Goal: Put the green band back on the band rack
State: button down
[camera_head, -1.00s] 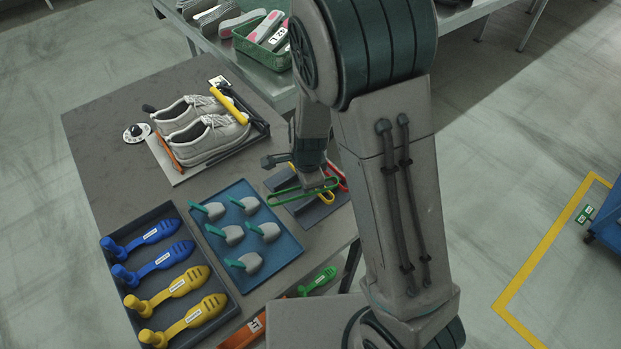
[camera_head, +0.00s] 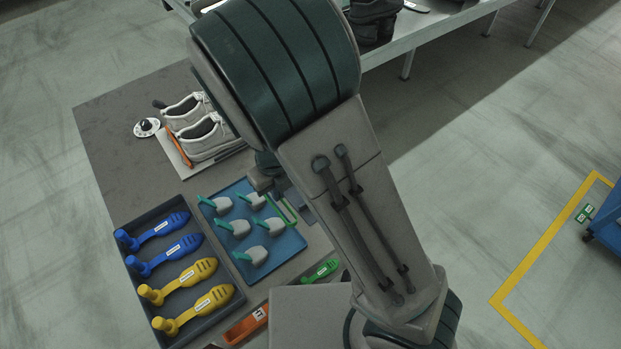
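The green band (camera_head: 284,208) is a thin loop, slanting by the right edge of the blue tray. My gripper (camera_head: 268,184) is just above its upper left end, partly hidden by my own arm. The fingertips are too small to see clearly, but the band has moved along with the gripper and appears held in it. The band rack (camera_head: 307,205) is mostly hidden behind my arm; only a dark bluish bit of its left side shows, right of the band. I cannot tell whether the band touches the tray or rack.
The blue tray (camera_head: 294,242) holds several grey pieces with green tabs. A dark tray (camera_head: 203,335) holds blue and yellow shoe-shaped tools. Pale shoes (camera_head: 205,138) stand on a board behind. An orange tool (camera_head: 246,326) and a green one (camera_head: 322,270) lie near the front edge.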

jog(key=w+d+f, duration=0.2)
jog(key=w, duration=0.1)
jog(key=w+d+f, duration=0.2)
jog(key=w, duration=0.1)
jog(key=w+d+f, duration=0.2)
jog(key=w, duration=0.1)
jog(key=shift+w+d+f, duration=0.1)
jog(key=shift+d+f, duration=0.05)
jog(key=shift+f, duration=2.2)
jog(key=shift+f, duration=0.2)
jog(key=c, duration=1.7)
grip_release()
